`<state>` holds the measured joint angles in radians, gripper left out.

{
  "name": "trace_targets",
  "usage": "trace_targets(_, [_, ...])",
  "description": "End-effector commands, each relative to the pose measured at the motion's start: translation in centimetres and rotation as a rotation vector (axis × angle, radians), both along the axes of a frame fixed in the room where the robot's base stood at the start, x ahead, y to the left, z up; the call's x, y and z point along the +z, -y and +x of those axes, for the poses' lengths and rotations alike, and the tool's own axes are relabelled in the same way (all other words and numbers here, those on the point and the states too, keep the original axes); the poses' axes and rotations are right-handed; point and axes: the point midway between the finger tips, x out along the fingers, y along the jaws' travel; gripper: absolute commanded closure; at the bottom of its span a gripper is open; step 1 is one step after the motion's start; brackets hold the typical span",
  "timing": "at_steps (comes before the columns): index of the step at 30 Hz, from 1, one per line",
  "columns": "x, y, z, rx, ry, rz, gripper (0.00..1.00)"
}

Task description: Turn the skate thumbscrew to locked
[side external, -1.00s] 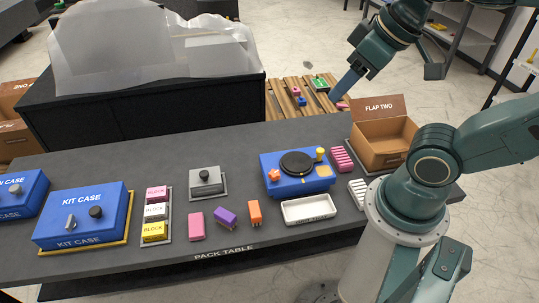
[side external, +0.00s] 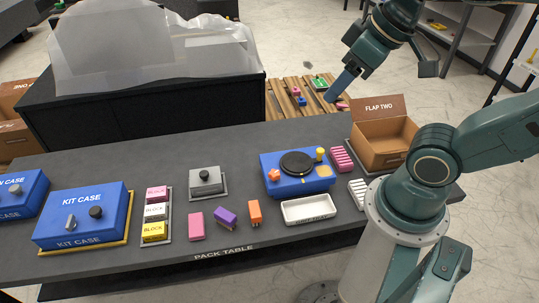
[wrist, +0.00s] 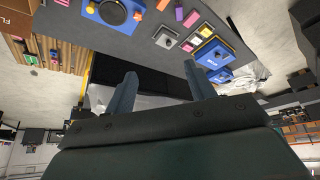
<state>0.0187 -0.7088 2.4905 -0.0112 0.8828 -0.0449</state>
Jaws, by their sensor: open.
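My gripper (side external: 333,96) is open and empty, high beyond the pack table's back edge. In the wrist view its two fingers (wrist: 162,85) are spread, with nothing between them. A blue unit (side external: 305,184) on the table has a black round disc (side external: 297,163), an orange lobed knob (side external: 274,175) and a yellow knob (side external: 320,153). It also shows in the wrist view (wrist: 116,14). No part is labelled as the skate thumbscrew; the orange knob looks most like one, but I cannot tell for sure. Its locked or unlocked setting cannot be read. My gripper is well apart from the unit.
A white tray (side external: 309,210), pink ribbed block (side external: 342,158) and open carton (side external: 382,152) surround the unit. Left are loose blocks, a grey box with black knob (side external: 205,181) and a blue kit case (side external: 82,216). Behind are a wooden pallet (side external: 284,103) and a sheet-covered black bed (side external: 150,111).

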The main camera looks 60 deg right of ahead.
Motion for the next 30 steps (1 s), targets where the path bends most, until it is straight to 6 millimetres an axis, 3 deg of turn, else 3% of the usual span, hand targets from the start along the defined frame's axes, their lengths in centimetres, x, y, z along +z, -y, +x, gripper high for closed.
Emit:
trace_targets(14, [-3.2, 2.0, 6.4, 0.24, -0.111, -0.089, 0.45])
trace_targets(30, [-10.7, 6.4, 12.9, 0.55, -0.189, -0.104, 0.45])
